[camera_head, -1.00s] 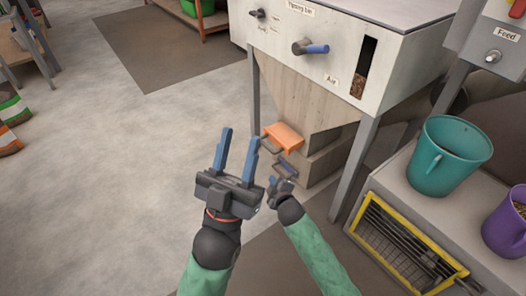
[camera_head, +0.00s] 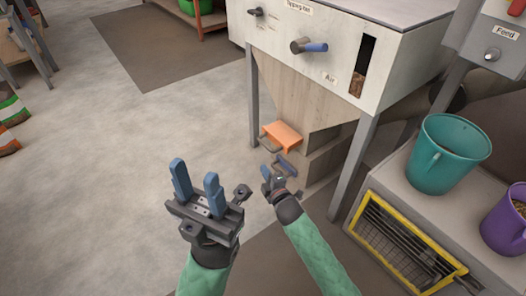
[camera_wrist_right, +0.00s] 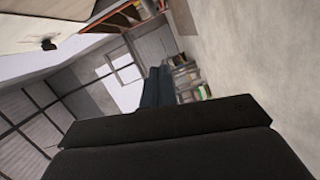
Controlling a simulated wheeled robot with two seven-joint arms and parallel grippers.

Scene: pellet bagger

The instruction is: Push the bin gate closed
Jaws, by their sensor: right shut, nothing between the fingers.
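The bin gate is an orange plate (camera_head: 283,134) low on the wooden hopper (camera_head: 297,100) under the tipping bin. My right gripper (camera_head: 275,171) is just below and in front of the gate. Its fingers are shut and empty, and they show together in the right wrist view (camera_wrist_right: 156,86). A gap seems to show between it and the orange plate; I cannot tell whether they touch. My left gripper (camera_head: 196,184) is open and empty, left of and nearer than the gate.
The bin's grey legs (camera_head: 353,165) stand on both sides of the hopper. At right, a bench (camera_head: 465,215) holds a teal mug-like bucket (camera_head: 448,155) and a purple one (camera_head: 508,222), with a yellow-framed grate (camera_head: 405,245) in its front.

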